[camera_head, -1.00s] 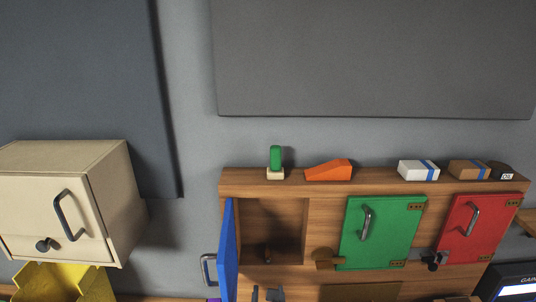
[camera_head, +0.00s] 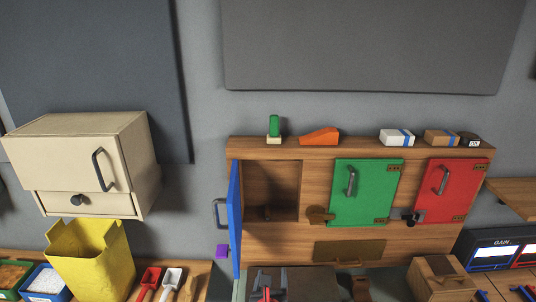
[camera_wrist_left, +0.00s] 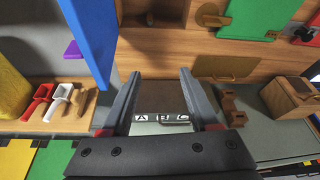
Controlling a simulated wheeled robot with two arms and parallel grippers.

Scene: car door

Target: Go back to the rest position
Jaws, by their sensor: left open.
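My left gripper (camera_head: 268,290) shows at the bottom middle of the head view, in front of the wooden cabinet (camera_head: 300,236). In the left wrist view its two fingers (camera_wrist_left: 162,105) are apart with nothing between them. The blue door (camera_head: 235,220) of the cabinet stands open, swung out toward me, with its handle on the left. The compartment (camera_head: 275,185) behind it is open. The green door (camera_head: 365,192) and the red door (camera_head: 451,191) are closed. My right gripper is not in view.
A beige box (camera_head: 75,165) hangs at the left above a yellow bin (camera_head: 92,258). Red and white scoops (camera_head: 148,280) lie beside the bin. A small wooden box (camera_head: 440,278) and a panel marked GAIN (camera_head: 495,255) stand at the right. Several blocks line the cabinet's top.

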